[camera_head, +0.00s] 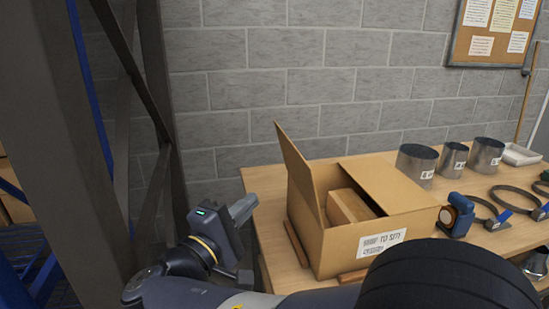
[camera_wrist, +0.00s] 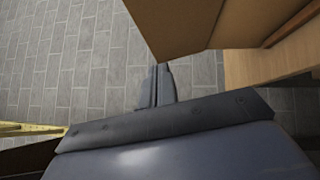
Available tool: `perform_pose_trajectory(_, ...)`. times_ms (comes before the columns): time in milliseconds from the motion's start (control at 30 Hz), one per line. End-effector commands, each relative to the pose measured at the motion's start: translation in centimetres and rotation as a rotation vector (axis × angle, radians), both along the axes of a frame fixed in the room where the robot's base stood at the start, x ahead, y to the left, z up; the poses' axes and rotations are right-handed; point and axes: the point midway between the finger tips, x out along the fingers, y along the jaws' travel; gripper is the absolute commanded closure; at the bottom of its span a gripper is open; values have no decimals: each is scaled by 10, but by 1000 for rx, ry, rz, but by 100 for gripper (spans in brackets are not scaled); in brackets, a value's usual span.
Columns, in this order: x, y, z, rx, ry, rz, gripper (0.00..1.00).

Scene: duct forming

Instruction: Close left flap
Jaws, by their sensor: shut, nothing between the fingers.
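An open cardboard box (camera_head: 345,243) with a white label stands on the wooden table. Its left flap (camera_head: 299,166) stands up, leaning outward to the left. Its right flap (camera_head: 389,184) lies folded over the right part of the opening. A smaller carton (camera_head: 350,206) lies inside. My gripper (camera_head: 244,209) is to the left of the box, apart from the left flap and beyond the table's left edge. In the wrist view my gripper (camera_wrist: 156,86) has its fingers together and empty, with the box's cardboard side (camera_wrist: 175,25) at the upper right.
The wooden table (camera_head: 265,181) also bears several metal duct pieces (camera_head: 417,165), ring clamps (camera_head: 492,219) and a blue tape tool (camera_head: 457,215) right of the box. A dark metal rack post (camera_head: 160,100) stands at the left. A block wall is behind.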

Motion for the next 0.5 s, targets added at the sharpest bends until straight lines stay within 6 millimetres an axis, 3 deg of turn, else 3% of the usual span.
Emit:
perform_pose_trajectory(167,1,10,11,-12,-45,26,100)
perform_pose_trajectory(500,50,-17,21,-12,-43,21,100)
